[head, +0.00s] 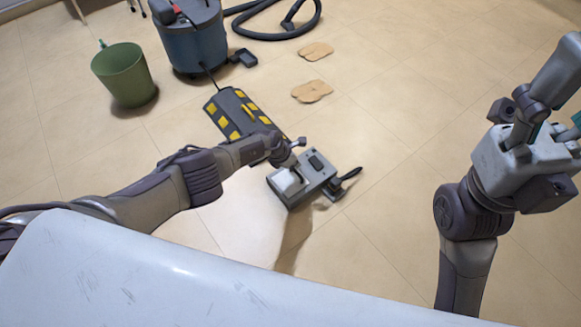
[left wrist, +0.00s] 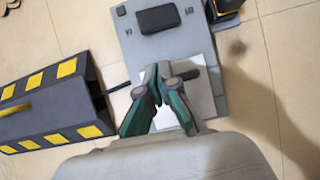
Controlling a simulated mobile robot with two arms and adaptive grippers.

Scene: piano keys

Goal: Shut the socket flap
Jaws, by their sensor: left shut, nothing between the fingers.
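The socket box is a grey floor unit (head: 322,180) in the middle of the head view, also at the top of the left wrist view (left wrist: 187,38). A white square panel, which looks like the flap (head: 287,183), sits at its left end; in the left wrist view the panel (left wrist: 205,100) is partly covered by my fingers. I cannot tell its angle. My left gripper (left wrist: 158,88) is shut and empty, its tips over the panel; contact is unclear. My right gripper (head: 548,128) is raised at the right, far from the box; its jaw opening is unclear.
A dark case with yellow stripes (head: 236,112) lies just left of the box. A black-handled object (head: 345,182) is at its right. A green bucket (head: 124,75), a blue vacuum (head: 193,40) and tan flat pieces (head: 312,91) are farther back. Floor right of the box is clear.

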